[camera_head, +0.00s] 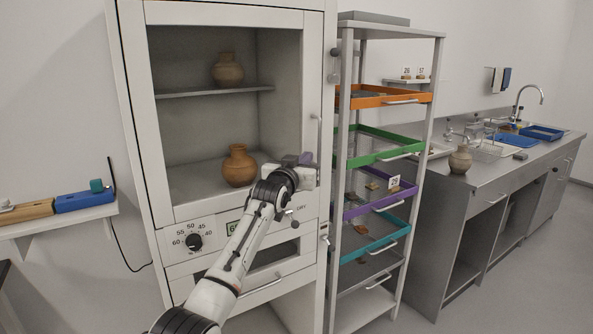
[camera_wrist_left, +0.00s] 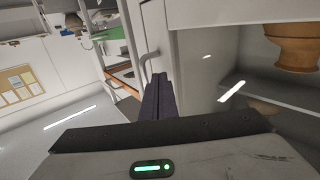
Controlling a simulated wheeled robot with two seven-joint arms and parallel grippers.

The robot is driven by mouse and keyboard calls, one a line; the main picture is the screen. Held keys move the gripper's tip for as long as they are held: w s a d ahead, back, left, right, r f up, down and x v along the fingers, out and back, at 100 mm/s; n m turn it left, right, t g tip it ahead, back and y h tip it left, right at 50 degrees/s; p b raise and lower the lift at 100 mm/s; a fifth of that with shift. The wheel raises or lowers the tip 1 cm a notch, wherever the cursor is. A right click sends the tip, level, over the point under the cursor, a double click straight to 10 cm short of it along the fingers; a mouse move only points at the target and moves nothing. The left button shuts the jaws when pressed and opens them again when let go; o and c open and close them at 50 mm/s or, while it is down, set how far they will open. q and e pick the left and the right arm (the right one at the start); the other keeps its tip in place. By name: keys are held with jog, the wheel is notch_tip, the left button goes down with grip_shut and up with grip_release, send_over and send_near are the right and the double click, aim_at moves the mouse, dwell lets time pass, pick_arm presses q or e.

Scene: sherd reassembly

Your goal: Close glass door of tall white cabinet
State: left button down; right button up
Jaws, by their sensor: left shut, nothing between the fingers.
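The tall white cabinet (camera_head: 285,18) stands at the left of the head view. Its white-framed glass door (camera_head: 312,75) covers the upper part and looks flush or nearly flush with the front; I cannot tell whether it is fully shut. The door handle (camera_head: 317,130) is on the door's right side and also shows in the left wrist view (camera_wrist_left: 148,62). My left gripper (camera_head: 305,159) is shut and empty, at the right part of the door near the handle's lower end. In the left wrist view its dark fingers (camera_wrist_left: 158,98) lie close to the handle; contact is unclear.
Two clay jars (camera_head: 228,70) (camera_head: 239,166) stand on shelves behind the glass. A rack with coloured trays (camera_head: 385,98) stands close to the cabinet's right. A steel sink counter (camera_head: 480,170) is further right. A wall shelf (camera_head: 60,222) is at the left.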

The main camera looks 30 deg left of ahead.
pick_arm(q)
jog(key=v, duration=0.7)
jog(key=shift+d+f, duration=0.25)
jog(key=shift+d, duration=0.15)
